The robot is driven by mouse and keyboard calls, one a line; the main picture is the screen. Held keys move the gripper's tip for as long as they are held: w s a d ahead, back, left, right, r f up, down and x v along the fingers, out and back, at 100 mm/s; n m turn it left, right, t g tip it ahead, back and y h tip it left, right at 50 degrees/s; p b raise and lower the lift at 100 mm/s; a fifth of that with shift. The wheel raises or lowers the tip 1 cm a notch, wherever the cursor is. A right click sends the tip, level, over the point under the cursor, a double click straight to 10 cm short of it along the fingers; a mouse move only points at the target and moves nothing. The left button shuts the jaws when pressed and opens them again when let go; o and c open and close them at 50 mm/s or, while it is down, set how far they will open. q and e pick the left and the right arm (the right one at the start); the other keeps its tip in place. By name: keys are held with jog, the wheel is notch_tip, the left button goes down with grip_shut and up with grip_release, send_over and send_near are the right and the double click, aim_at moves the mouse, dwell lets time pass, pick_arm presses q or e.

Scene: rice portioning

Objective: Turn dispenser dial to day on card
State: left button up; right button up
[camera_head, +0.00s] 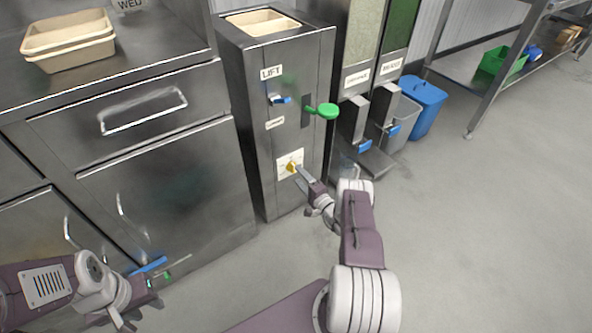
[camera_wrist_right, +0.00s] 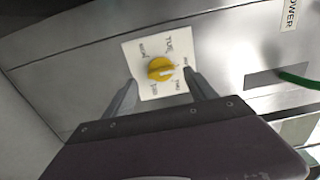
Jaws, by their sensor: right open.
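The yellow dial (camera_head: 292,167) sits on a white label plate low on the dispenser (camera_head: 252,130) front. It also shows in the right wrist view (camera_wrist_right: 161,69), ringed by day names; TUE and MON are readable. A pale mark is on the knob, but I cannot tell which day it points to. My right gripper (camera_wrist_right: 160,77) is open, its fingers on either side of the dial; contact is not clear. The card (camera_head: 130,4) at the top edge reads WED. My left gripper (camera_head: 141,314) is low at left, fingers apart and empty.
The dispenser has a blue lever (camera_head: 281,100) and a green paddle (camera_head: 327,111). Stacked beige trays (camera_head: 66,48) stand on the steel counter at left. A blue bin (camera_head: 425,103) and a rack with a green crate (camera_head: 493,62) are at right. The right floor is clear.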

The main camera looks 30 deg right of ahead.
pick_arm(q)
notch_tip(320, 180, up, 3)
jog(key=shift+f+p, duration=0.1)
jog(key=shift+p, duration=0.75)
pick_arm(e)
jog(key=s, duration=0.5)
jog(key=shift+s+d, duration=0.15)
jog(key=shift+s, duration=0.05)
